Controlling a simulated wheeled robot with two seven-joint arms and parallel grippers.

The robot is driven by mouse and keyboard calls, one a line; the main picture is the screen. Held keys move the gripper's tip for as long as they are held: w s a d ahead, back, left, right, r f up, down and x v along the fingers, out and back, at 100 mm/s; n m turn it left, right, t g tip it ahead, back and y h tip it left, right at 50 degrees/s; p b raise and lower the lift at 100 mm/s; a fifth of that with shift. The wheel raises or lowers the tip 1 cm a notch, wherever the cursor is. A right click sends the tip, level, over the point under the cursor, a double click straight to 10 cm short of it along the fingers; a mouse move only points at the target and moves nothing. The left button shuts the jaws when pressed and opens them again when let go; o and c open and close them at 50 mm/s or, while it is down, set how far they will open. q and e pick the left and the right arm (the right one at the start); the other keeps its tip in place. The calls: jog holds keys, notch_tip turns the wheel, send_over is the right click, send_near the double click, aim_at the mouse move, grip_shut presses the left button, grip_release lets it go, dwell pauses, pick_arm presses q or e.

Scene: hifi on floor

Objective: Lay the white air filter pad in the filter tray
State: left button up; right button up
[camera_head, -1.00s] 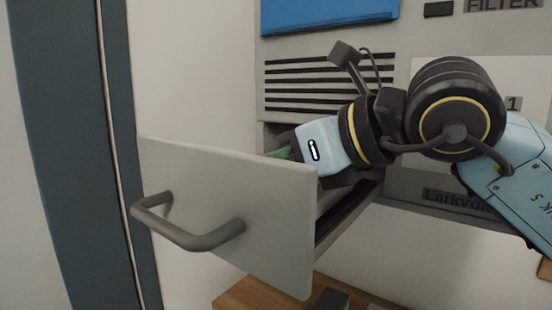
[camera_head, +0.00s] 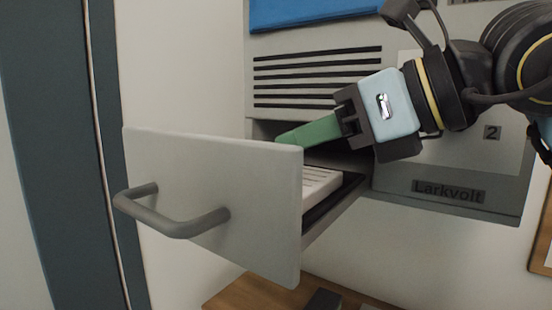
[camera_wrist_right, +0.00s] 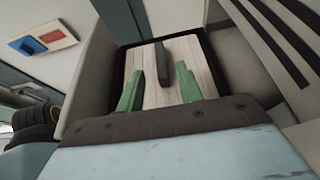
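The white air filter pad (camera_head: 318,184) lies inside the filter tray, an open grey drawer (camera_head: 225,200) whose front panel hides part of it. In the right wrist view the pad (camera_wrist_right: 180,60) lies within the dark tray rim (camera_wrist_right: 120,62), with a dark bar (camera_wrist_right: 163,64) standing along its middle. My right gripper (camera_head: 282,138) is above the tray with green fingers. In the wrist view its fingers are apart, one on each side of the dark bar with gaps, holding nothing. My left gripper is not in view.
The vented grey cabinet (camera_head: 320,45) stands close behind the tray, with a blue panel (camera_head: 300,10) above. The drawer's bar handle (camera_head: 175,222) sticks out at the front. A wooden surface (camera_head: 250,293) shows below.

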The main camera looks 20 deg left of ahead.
jog(key=shift+b+v, duration=0.4)
jog(key=shift+v, duration=2.1)
jog(key=shift+a, duration=0.1)
